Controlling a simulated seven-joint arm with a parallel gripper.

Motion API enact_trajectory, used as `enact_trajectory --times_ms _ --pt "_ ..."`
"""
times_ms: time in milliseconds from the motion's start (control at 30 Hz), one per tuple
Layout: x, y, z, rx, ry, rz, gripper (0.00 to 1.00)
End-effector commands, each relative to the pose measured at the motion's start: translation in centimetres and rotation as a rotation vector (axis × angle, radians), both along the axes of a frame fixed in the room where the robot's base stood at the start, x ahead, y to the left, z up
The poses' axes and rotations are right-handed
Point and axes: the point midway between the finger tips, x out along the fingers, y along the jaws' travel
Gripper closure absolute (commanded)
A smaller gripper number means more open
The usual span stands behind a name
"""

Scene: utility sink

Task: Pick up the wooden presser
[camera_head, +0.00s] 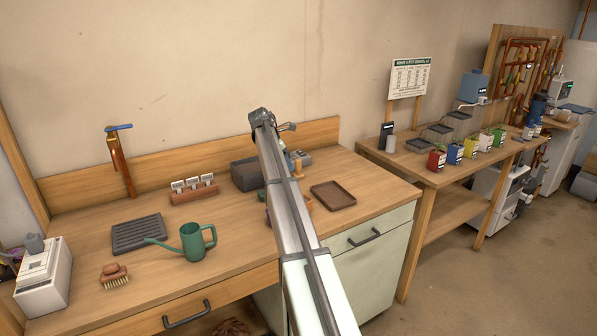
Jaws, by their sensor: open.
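I cannot clearly pick out the wooden presser. A small tan wooden piece (297,168) shows just right of my arm, near the back of the bench, and may be it; my arm hides part of that area.
On the wooden bench (95,225) are a green watering can (193,243), a brush (114,276), a dark slatted tray (137,233), a labelled rack (193,189), a grey bin (246,175) and a brown tray (333,195). An orange pot (307,203) is partly hidden by my arm.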

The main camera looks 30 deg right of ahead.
Motion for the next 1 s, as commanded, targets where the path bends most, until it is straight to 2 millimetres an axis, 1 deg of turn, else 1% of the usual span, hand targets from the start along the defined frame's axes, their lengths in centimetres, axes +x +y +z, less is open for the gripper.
enact_trajectory --times_ms 33,67,100,167,200,300,333,400,433,500,567,667,733,867,1000 --pt "0.4 -3.0 0.7 -0.001 -0.004 -0.029 0.40" --pt "0.6 -4.5 1.1 0.000 -0.007 -0.043 0.40" --pt "0.9 -6.4 1.5 0.005 -0.011 -0.061 0.40" --pt "1.7 -9.2 2.2 0.024 -0.022 -0.085 0.40" --pt "2.5 -11.0 2.7 0.046 -0.030 -0.100 0.40" --pt "4.5 -14.3 3.7 0.118 -0.047 -0.118 0.40" --pt "5.2 -15.0 4.0 0.143 -0.049 -0.119 0.40" --pt "7.1 -15.6 4.6 0.210 -0.053 -0.100 0.40" --pt "8.0 -15.5 4.8 0.240 -0.054 -0.086 0.40" --pt "9.7 -14.7 5.1 0.308 -0.051 -0.050 0.40" --pt "10.4 -14.0 5.1 0.357 -0.046 -0.020 0.40" --pt "10.5 -12.7 5.0 0.420 -0.037 0.027 0.40" --pt "10.3 -12.1 4.9 0.449 -0.024 0.059 0.40" --pt "10.1 -12.0 4.6 0.453 -0.011 0.086 0.40" --pt "10.1 -12.0 3.4 0.452 -0.010 0.087 0.40"
